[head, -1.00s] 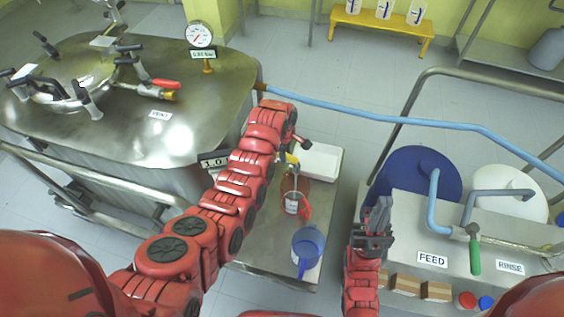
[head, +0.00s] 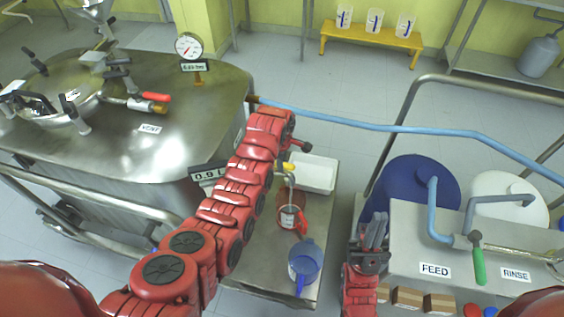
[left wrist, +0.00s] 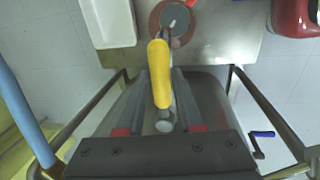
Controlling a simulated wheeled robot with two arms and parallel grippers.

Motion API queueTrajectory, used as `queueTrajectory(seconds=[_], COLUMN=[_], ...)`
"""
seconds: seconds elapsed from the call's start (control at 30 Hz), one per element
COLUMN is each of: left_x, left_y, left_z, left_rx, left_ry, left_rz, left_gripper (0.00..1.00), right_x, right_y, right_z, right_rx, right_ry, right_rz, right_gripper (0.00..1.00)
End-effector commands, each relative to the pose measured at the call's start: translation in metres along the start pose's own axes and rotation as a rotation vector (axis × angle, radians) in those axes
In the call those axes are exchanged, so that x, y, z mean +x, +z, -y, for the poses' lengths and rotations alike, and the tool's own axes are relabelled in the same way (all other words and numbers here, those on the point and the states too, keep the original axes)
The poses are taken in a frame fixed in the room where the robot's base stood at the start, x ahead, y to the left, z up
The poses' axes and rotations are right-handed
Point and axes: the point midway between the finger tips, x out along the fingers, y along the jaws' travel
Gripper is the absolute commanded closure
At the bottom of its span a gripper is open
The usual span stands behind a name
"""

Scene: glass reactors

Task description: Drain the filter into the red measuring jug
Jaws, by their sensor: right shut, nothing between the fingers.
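The filter is the large steel vessel (head: 150,100) at left; the small display (head: 208,174) on its side reads about 0.9. The red measuring jug (head: 288,219), with a red handle, stands upright on the low steel shelf (head: 262,250) beside it. Its round top (left wrist: 176,22) shows in the left wrist view. My left gripper (left wrist: 162,85) is at the yellow valve handle (left wrist: 160,72), which lies between its fingers; whether they press on it I cannot tell. The valve is mostly hidden by my arm. My right gripper (head: 374,236) is shut and empty, left of the FEED panel.
A blue jug (head: 305,262) stands in front of the red one, and a white tray (head: 312,173) behind it. A blue hose (head: 390,127) crosses behind. The FEED and RINSE bench (head: 440,245) and a metal rail (head: 410,100) bound the right side.

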Motion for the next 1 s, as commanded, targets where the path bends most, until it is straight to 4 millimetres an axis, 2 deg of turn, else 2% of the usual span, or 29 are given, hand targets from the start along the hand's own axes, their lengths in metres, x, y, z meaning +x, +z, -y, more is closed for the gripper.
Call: queueTrajectory(seconds=[0.03, 0.1, 0.4, 0.57, 0.73, 0.97, 1.0], left_x=[0.000, 0.000, 0.000, -0.008, -0.030, -0.090, -0.110], left_y=[0.000, 0.000, 0.000, 0.000, 0.000, 0.000, 0.000], left_z=[0.000, 0.000, 0.000, -0.001, 0.000, -0.002, -0.002], left_rx=[0.000, 0.000, 0.000, 0.001, 0.000, 0.000, 0.000], left_ry=[0.000, 0.000, -0.001, 0.002, 0.002, 0.008, 0.001], left_rz=[0.000, 0.000, 0.000, 0.000, 0.001, 0.000, 0.002], left_gripper=[0.53, 0.41, 0.40, 0.40, 0.40, 0.40, 0.40], right_x=[0.000, 0.000, 0.000, -0.001, -0.004, -0.013, 0.010], right_y=[0.000, 0.000, 0.000, 0.000, 0.001, 0.002, -0.002], right_z=[0.000, 0.000, 0.000, 0.000, 0.000, 0.001, -0.001], right_rx=[0.000, 0.000, 0.000, 0.000, 0.000, 0.000, 0.000], right_ry=[0.000, 0.000, 0.000, 0.000, 0.000, 0.000, 0.000], right_rz=[0.000, 0.000, 0.000, 0.000, 0.000, 0.000, 0.001], right_gripper=[1.00, 1.00, 1.00, 1.00, 1.00, 1.00, 1.00])
